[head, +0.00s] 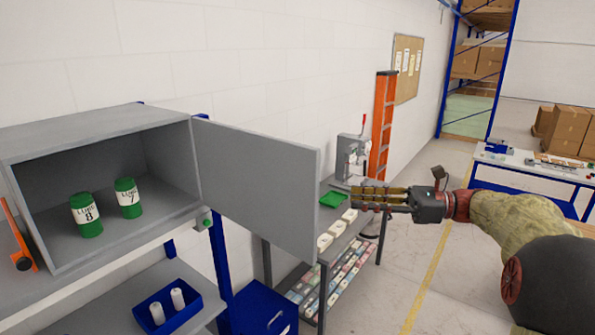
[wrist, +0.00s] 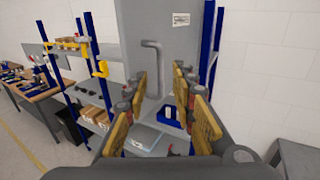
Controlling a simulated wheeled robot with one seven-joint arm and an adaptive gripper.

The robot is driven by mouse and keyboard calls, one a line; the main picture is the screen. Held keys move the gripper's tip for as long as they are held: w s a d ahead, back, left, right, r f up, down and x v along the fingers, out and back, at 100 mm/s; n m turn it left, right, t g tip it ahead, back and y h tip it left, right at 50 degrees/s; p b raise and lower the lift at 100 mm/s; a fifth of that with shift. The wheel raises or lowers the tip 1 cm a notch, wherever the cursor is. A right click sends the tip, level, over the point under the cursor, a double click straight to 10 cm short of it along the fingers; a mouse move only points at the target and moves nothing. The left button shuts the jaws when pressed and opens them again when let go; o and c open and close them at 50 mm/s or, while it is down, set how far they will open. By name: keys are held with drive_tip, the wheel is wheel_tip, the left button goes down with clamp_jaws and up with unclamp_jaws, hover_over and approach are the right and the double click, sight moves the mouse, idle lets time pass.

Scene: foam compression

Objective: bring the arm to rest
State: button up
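My gripper (head: 360,196) is stretched out in mid-air at the middle right of the head view, at the end of my arm. It points left, toward the open grey cabinet door (head: 258,180). In the wrist view my gripper (wrist: 163,105) shows its yellow-padded fingers spread apart, with nothing held between them. Beyond the fingers is a grey panel (wrist: 190,55) with a bent grey handle (wrist: 153,70). The fingers look apart from the handle, but the exact gap is hard to tell.
Two green canisters (head: 86,215) stand in the grey cabinet (head: 95,132). A blue bin (head: 190,314) with white cylinders sits on the shelf below. Floor (head: 425,255) right of the bench is clear.

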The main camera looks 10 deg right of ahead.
wheel_tip(320, 180, down, 17)
drive_tip(key=s+n+g+h+b, duration=0.1)
drive_tip(key=s+n+h, duration=0.25)
drive_tip(key=h, duration=0.25)
drive_tip(key=s+a+f+n+h+b, duration=0.2)
drive_tip(key=s+f+n+h+b, duration=0.1)
drive_tip(key=s+f+n+b, duration=0.3)
drive_tip(key=s+a+f+n+h+b, duration=0.3)
drive_tip(key=s+f+n+b, duration=0.3)
drive_tip(key=s+f+b, duration=0.5)
drive_tip(key=s+a+f+n+t+h+b, duration=0.1)
drive_tip(key=s+a+f+n+h+b, duration=0.1)
drive_tip(key=s+f+n+h+b, duration=0.3)
drive_tip(key=s+f+n+b, duration=0.1)
drive_tip(key=s+f+b, duration=0.3)
drive_tip(key=f+b, duration=0.4)
wheel_tip(320, 180, down, 3)
drive_tip(key=shift+a+b, duration=0.15)
drive_tip(key=shift+b, duration=0.25)
